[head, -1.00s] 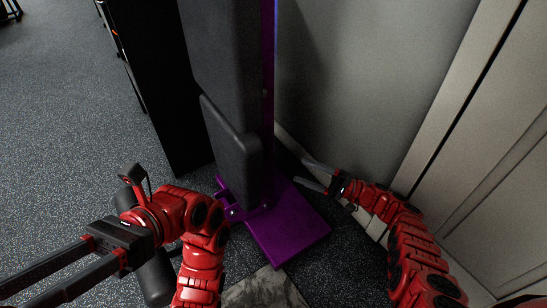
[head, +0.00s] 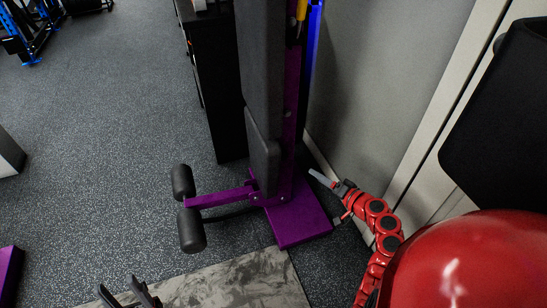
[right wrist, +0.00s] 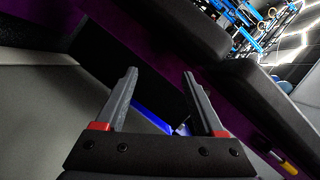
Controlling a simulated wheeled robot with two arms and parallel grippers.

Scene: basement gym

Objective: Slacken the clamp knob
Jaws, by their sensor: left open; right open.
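No clamp knob can be made out for certain. A purple gym machine (head: 292,110) with black pads stands upright in the head view. A small yellow piece (head: 301,10) sits near its upright at the top edge; a yellow piece also shows in the right wrist view (right wrist: 288,167). I cannot tell whether it is the knob. My right gripper (head: 326,182) is low beside the machine's purple base plate (head: 300,222), near the grey wall. In the right wrist view its fingers (right wrist: 160,100) are apart with nothing between them. My left gripper (head: 130,293) is open and empty at the bottom edge.
Black foot rollers (head: 191,230) on a purple bar stick out left of the base. A black cabinet-like block (head: 220,100) stands behind the machine. The grey wall (head: 375,80) closes off the right side.

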